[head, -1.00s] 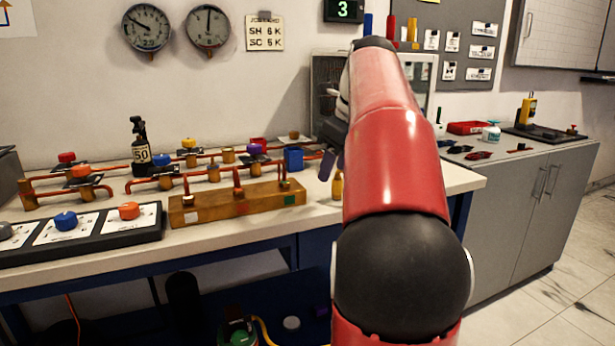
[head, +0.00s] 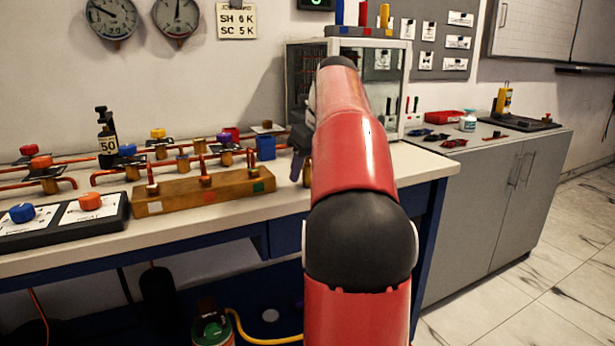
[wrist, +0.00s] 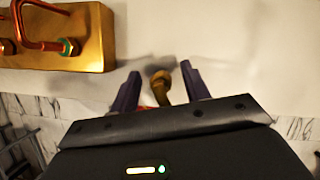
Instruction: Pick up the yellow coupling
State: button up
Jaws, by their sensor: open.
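The yellow coupling (wrist: 161,86) stands on the pale bench top. In the wrist view it shows between the two dark purple fingers of my gripper (wrist: 160,72), with a gap on each side. In the head view only a sliver of the coupling (head: 307,173) shows beside my red arm, which hides the rest. My gripper (head: 296,166) is open, with a finger just left of the coupling there. I cannot tell how far the fingertips are above the bench.
A brass manifold block (head: 205,190) with copper pipes lies left of my gripper; its end also shows in the wrist view (wrist: 95,40). A blue cube (head: 265,148) and a glass-fronted cabinet (head: 300,65) stand behind. Bare bench top lies right of my arm.

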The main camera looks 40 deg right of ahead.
jog(key=shift+r, duration=0.1)
grip_shut()
jog(key=shift+r, duration=0.1)
